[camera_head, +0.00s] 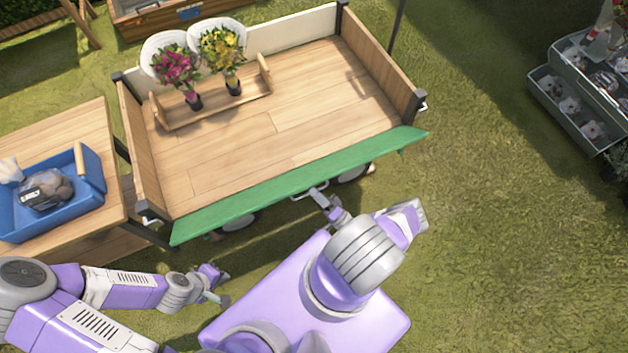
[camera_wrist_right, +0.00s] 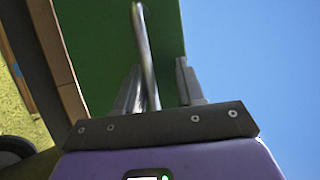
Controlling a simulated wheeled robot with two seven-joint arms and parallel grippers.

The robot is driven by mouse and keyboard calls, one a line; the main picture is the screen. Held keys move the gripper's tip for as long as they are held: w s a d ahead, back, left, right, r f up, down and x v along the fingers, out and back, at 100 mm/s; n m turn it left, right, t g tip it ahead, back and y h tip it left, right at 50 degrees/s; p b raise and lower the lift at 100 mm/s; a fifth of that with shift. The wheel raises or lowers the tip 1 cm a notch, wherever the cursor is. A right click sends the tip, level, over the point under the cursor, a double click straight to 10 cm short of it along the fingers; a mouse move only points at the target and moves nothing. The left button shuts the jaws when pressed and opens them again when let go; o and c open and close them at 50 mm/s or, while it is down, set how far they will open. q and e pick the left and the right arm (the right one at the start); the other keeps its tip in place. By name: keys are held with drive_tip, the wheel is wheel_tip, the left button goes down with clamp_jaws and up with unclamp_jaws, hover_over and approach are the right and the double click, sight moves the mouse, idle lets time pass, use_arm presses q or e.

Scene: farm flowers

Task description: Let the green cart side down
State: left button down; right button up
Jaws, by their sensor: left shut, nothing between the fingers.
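The green cart side (camera_head: 285,188) runs along the near edge of the wooden cart. It leans outward from the corner posts; its exact angle is hard to tell. A metal handle (camera_head: 311,190) shows at its lower edge. My right gripper (camera_head: 322,197) is at this handle. In the right wrist view, the handle bar (camera_wrist_right: 145,50) passes between the spread fingers of the right gripper (camera_wrist_right: 158,88), nearer the left finger, with the green side (camera_wrist_right: 100,45) behind. My left gripper (camera_head: 221,297) is shut and empty, low over the grass, away from the cart.
The cart bed (camera_head: 290,120) holds a wooden tray (camera_head: 215,108) with two potted flowers. A table (camera_head: 85,135) with a blue crate (camera_head: 90,170) stands at the left. A grey display stand (camera_head: 565,100) is at the upper right. Grass right of the cart is free.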

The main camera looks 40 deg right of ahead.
drive_tip(key=shift+r, duration=0.5)
drive_tip(key=w+f+b+v, duration=0.1)
drive_tip(key=b+v, duration=0.5)
drive_tip(key=v, duration=0.2)
drive_tip(key=shift+s+d+f, duration=0.25)
drive_tip(key=shift+s+f, duration=0.05)
idle(0.3)
drive_tip(key=shift+w, duration=0.15)
